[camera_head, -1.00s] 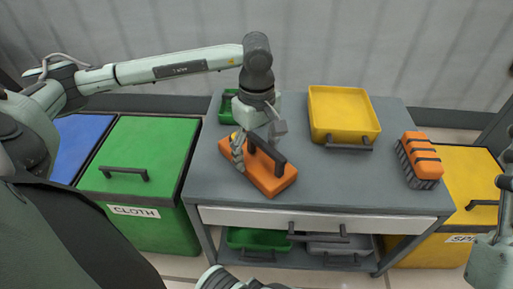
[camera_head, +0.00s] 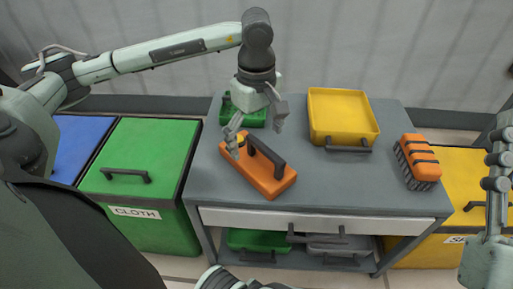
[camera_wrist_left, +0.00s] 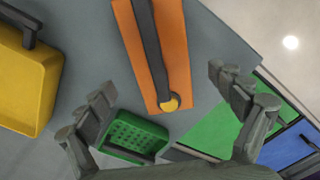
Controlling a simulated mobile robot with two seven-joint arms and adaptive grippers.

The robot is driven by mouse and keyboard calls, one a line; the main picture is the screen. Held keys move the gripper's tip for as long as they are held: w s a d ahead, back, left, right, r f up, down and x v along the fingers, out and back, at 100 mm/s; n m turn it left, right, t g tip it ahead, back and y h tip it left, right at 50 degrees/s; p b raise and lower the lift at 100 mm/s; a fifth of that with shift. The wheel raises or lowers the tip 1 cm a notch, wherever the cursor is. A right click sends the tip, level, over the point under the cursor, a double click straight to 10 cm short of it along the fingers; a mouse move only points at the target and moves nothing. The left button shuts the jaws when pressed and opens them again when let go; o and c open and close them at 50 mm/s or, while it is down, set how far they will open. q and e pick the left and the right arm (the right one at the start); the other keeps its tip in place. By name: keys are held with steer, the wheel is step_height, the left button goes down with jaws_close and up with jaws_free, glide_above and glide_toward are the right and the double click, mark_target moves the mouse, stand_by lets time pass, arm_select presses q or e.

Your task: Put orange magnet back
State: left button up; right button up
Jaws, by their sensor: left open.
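The orange magnet (camera_head: 270,181) is a flat orange block with a dark bar handle and a yellow knob at one end. It lies on the grey table top, left of the middle. It also shows in the left wrist view (camera_wrist_left: 175,60), running away from the camera. My left gripper (camera_head: 255,134) is open and empty above the knob end of the magnet. In the left wrist view its two fingers (camera_wrist_left: 165,90) stand wide apart, with the yellow knob between them in the picture.
A yellow tray (camera_head: 316,124) and a green tray (camera_head: 257,122) stand at the table's back. An orange-topped brush-like block (camera_head: 421,160) sits at the right. Green (camera_head: 152,160) and blue (camera_head: 80,140) bins are left; a yellow bin (camera_head: 463,165) is right. The table's front middle is clear.

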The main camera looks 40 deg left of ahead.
arm_select(q)
step_height(320, 180, up, 8)
steer(key=shift+f+p, duration=0.25)
steer(key=shift+p, duration=0.2)
arm_select(e)
steer(key=shift+w+a+f+g+h, duration=0.2)
steer(key=shift+w+a+f+g, duration=0.1)
steer(key=shift+f+g, duration=0.25)
steer(key=shift+w+a+f+g+h, duration=0.2)
steer(key=shift+w+f+g, duration=0.15)
steer(key=shift+f, duration=0.25)
